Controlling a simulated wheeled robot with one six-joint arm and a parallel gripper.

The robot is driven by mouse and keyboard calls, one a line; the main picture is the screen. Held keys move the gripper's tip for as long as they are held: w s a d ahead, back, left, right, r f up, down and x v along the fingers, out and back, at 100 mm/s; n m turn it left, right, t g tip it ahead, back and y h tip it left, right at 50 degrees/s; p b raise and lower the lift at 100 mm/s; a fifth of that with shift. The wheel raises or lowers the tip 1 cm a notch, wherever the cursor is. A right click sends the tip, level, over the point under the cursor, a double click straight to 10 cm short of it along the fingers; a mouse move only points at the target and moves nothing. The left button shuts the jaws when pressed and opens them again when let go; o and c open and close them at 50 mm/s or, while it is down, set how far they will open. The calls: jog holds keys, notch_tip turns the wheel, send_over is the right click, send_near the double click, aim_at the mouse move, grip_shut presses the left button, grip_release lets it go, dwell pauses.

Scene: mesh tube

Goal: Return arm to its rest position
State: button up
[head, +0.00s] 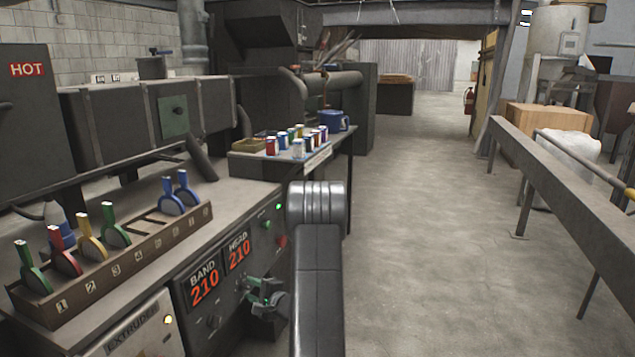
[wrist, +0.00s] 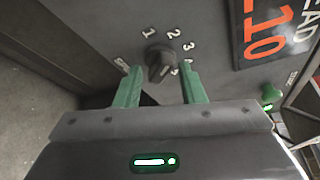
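My gripper (head: 264,292) is in front of the extruder's control panel, below and right of the HEAD 210 display (head: 238,252). In the wrist view my gripper (wrist: 160,72) has its two green fingers spread apart with nothing held between them. A dark rotary knob (wrist: 161,62) with painted numbers around it shows between the fingertips. I cannot tell whether the tips reach past the knob's face. My grey arm comes up the middle of the head view and hides part of the panel's right side.
A rack of coloured levers (head: 115,245) stands on the bench at left. A green button (wrist: 271,93) is right of the gripper. Open floor (head: 430,230) lies to the right, before a long grey rail (head: 560,190).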

jog(key=shift+f+n+t+b, duration=0.2)
jog(key=shift+n+t+b, duration=0.1)
jog(key=shift+n, duration=0.5)
jog(key=shift+s+d, duration=0.15)
jog(key=shift+d, duration=0.05)
jog(key=v, duration=1.2)
jog(key=shift+s+d+p, duration=0.2)
jog(key=shift+p, duration=0.25)
jog(key=shift+a+f, duration=0.1)
